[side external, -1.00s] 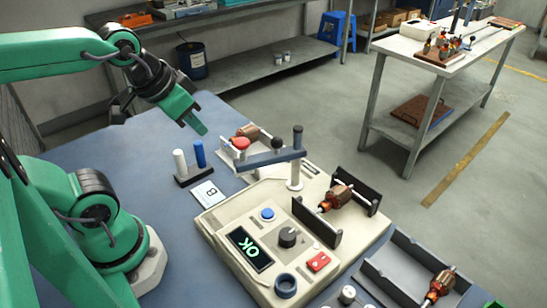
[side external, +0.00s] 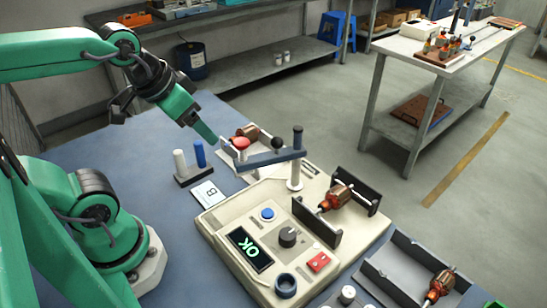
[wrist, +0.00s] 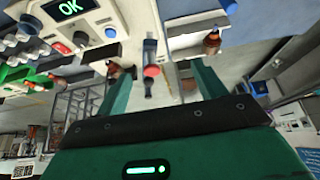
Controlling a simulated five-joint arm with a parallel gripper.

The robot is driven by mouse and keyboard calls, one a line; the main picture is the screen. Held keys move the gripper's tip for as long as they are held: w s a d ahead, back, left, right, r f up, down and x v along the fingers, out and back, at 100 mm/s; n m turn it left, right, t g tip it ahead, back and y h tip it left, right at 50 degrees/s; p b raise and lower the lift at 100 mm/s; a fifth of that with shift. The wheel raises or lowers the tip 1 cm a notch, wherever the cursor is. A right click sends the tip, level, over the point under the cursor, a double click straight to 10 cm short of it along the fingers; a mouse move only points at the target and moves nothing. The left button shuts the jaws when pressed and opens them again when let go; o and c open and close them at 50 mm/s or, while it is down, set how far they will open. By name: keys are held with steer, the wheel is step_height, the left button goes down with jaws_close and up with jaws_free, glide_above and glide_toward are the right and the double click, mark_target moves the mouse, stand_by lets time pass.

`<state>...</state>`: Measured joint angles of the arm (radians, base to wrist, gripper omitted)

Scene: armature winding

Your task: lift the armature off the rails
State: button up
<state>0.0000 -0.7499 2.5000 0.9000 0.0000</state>
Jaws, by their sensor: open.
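A copper-coloured armature (side external: 340,194) lies on the beige machine (side external: 215,222), between two dark upright rails (side external: 316,223) in the side view. My gripper (side external: 207,133) is up and left of it, well apart, above the far side of the blue table. The wrist view shows the two green fingers of my gripper (wrist: 163,85) spread apart with nothing held between them. A copper-coloured part (wrist: 211,42) shows beyond the right finger in the wrist view; I cannot tell which armature it is.
A lever arm with a black knob (side external: 278,143) and a post (side external: 296,160) stand between my gripper and the armature. A white tray (side external: 232,156) holds another armature behind. A grey tray (side external: 385,284) holds one at front right. The display (side external: 250,248) reads OK.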

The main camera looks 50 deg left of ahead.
step_height(320, 180, up, 5)
steer(key=g, duration=0.4)
glide_above(338, 189)
steer(key=s, duration=0.1)
steer(key=shift+h, duration=0.4)
steer(key=f, duration=1.6)
steer(key=shift+s+a+f, duration=0.1)
steer(key=shift+s+a, duration=0.05)
steer(key=shift+a, duration=0.05)
steer(key=shift+w+d+f, duration=0.1)
steer(key=shift+w+f, duration=0.05)
steer(key=shift+f, duration=0.55)
steer(key=shift+w+f, duration=0.1)
steer(key=shift+f, duration=0.55)
